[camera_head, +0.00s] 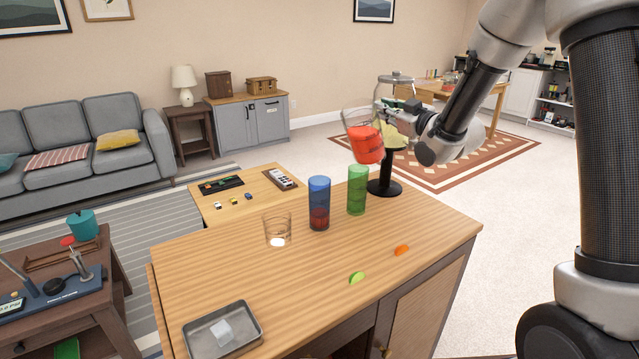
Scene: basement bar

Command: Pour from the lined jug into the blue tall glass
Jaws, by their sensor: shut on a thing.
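The lined jug (365,144) is a clear vessel with red liquid in it, held in the air above the far right part of the wooden counter. My gripper (387,122) is shut on the jug from its right side. The jug is tilted. The blue tall glass (319,197) stands upright on the counter, below and left of the jug, with dark red liquid in its lower part. No stream of liquid shows between them. The lines on the jug are too small to make out.
A green tall glass (357,190) stands just right of the blue one, under the jug. A short clear tumbler (277,230) is at left. A lime wedge (357,278), an orange wedge (402,250) and a metal tray (222,331) lie nearer. A dispenser (384,187) on a black stand is behind.

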